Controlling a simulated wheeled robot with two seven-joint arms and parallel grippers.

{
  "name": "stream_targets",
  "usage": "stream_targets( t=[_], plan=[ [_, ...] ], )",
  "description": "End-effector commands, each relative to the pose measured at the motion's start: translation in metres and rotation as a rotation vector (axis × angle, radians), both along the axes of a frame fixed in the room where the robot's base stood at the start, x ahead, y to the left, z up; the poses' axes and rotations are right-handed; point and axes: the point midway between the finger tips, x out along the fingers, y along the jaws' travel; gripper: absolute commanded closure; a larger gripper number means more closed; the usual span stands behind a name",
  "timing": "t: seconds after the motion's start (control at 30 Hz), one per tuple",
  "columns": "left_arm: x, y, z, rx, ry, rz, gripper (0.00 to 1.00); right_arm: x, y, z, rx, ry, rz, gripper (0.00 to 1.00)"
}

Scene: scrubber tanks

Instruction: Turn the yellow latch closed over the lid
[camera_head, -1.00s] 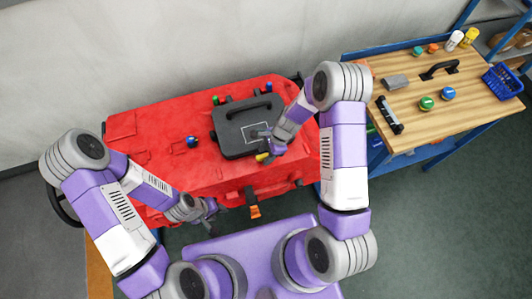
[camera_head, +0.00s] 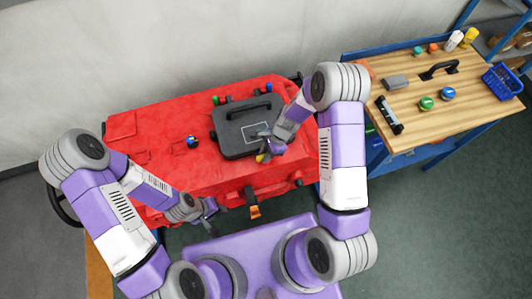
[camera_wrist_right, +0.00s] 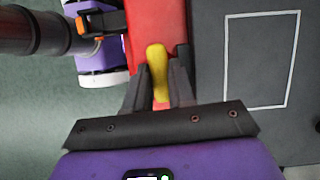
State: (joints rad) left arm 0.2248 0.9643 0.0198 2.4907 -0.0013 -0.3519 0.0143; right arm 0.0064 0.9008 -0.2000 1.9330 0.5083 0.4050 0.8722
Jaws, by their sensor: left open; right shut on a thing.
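The yellow latch (camera_wrist_right: 157,72) shows in the right wrist view between the two fingers of my right gripper (camera_wrist_right: 160,88), which is shut on it. In the head view the latch (camera_head: 262,157) is a small yellow tip at the front edge of the dark grey lid (camera_head: 228,140), mostly hidden by my right gripper (camera_head: 265,147). The lid lies flat on the red machine and has a black handle and a white outlined rectangle. In the wrist view the lid (camera_wrist_right: 215,85) is right of the latch. My left gripper (camera_head: 211,208) is open and empty by the machine's front edge.
The red scrubber body (camera_head: 160,160) surrounds the lid. Blue and green caps stand on and behind it. An orange-tipped part (camera_head: 254,212) juts from its front. A wooden workbench (camera_head: 420,75) with several parts and a blue basket (camera_head: 502,82) stands at right.

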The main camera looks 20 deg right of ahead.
Motion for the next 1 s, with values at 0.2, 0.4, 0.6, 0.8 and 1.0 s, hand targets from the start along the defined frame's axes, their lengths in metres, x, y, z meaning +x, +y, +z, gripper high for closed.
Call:
stream_targets(
  t=[0.2, 0.4, 0.6, 0.8, 1.0],
  plan=[
    [0.0, 0.0, -0.001, 0.0, 0.0, 0.0, 0.57, 0.001, 0.0, -0.002, -0.002, 0.001, 0.146, 1.0],
    [0.0, 0.0, -0.005, 0.0, 0.0, 0.0, 0.57, 0.002, 0.001, -0.003, -0.003, 0.002, 0.328, 1.0],
    [0.0, 0.0, -0.012, 0.0, 0.0, 0.0, 0.57, 0.002, 0.001, -0.003, -0.003, 0.002, 0.519, 1.0],
    [0.0, 0.0, -0.019, 0.0, 0.0, 0.0, 0.57, 0.003, 0.002, -0.003, -0.003, 0.001, 0.71, 1.0],
    [0.0, 0.0, -0.027, 0.0, 0.0, 0.0, 0.57, 0.004, 0.003, -0.004, -0.002, 0.003, 0.901, 1.0]
  ],
)
